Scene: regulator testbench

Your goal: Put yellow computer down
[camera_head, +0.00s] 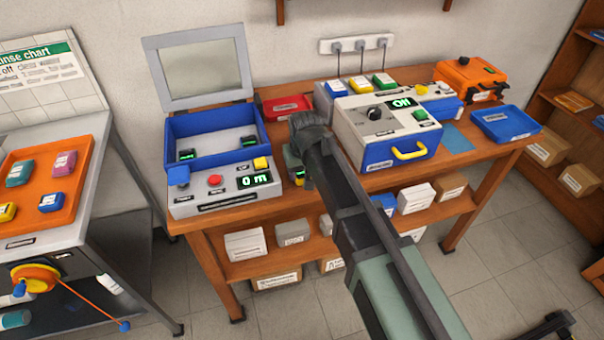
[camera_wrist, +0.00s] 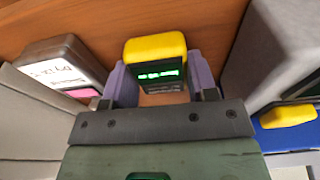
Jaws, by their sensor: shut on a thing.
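The yellow computer (camera_wrist: 156,50), a small dark block with a yellow cover and a lit green display, sits between my two gripper fingers in the wrist view. My gripper (camera_wrist: 160,78) is shut on it, one purple-grey finger at each side. Brown wood shows close behind it; I cannot tell whether it touches the bench. In the head view, my arm mostly hides the gripper and the computer at the bench's front, between the open blue-lined case (camera_head: 215,203) and the grey-and-blue test box (camera_head: 375,143).
A grey labelled block (camera_wrist: 62,62) lies left of my gripper in the wrist view. The wooden bench (camera_head: 484,146) also bears a red tray (camera_head: 286,106), a blue tray (camera_head: 506,124), a flat blue mat (camera_head: 456,139) and an orange case (camera_head: 468,76).

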